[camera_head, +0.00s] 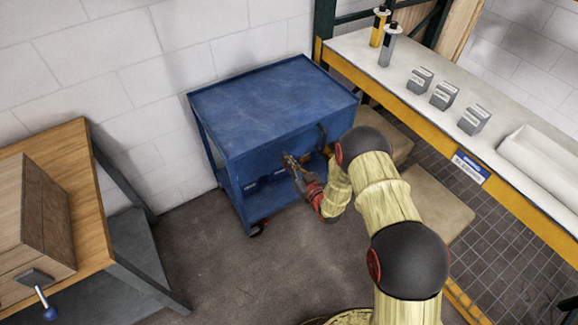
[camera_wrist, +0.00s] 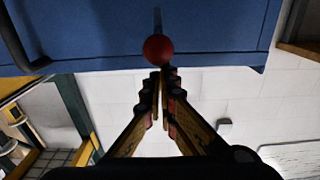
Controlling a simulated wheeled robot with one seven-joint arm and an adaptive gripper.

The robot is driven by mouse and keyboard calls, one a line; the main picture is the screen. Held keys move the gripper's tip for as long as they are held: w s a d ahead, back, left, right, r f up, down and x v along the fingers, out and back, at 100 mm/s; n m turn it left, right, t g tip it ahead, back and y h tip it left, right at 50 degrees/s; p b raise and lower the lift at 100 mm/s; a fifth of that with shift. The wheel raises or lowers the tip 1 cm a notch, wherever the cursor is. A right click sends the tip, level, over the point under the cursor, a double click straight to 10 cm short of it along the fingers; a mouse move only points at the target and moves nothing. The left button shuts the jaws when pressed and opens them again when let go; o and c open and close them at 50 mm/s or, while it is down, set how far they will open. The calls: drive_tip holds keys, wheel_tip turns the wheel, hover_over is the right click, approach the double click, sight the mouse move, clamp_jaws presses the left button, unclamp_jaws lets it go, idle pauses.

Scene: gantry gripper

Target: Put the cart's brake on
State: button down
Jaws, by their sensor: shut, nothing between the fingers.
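The blue cart (camera_head: 270,95) stands against the white wall, with a flat top and a lower shelf. In the wrist view the cart's blue side (camera_wrist: 220,30) fills the top of the picture. A short lever with a red ball knob (camera_wrist: 158,49) shows in front of that side. My gripper (camera_head: 287,158) is at the cart's near side, below its top. In the wrist view my gripper's fingertips (camera_wrist: 160,74) are together and empty, just below the red knob. I cannot tell whether they touch it. In the head view the red knob cannot be made out.
A dark handle (camera_head: 322,137) is on the cart's right part. A workbench with yellow edge (camera_head: 400,98) runs along the right, with cartons beneath it. A wooden table (camera_head: 75,165) with a wooden box stands at left. The floor between is clear.

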drive_tip(key=shift+f, duration=0.1)
drive_tip(key=shift+f+b, duration=2.05)
drive_tip(key=shift+f, duration=0.3)
drive_tip(key=r+p+v, duration=0.1)
drive_tip(key=v, duration=0.8)
drive_tip(key=shift+r+p, duration=0.15)
drive_tip(key=shift+p, duration=0.15)
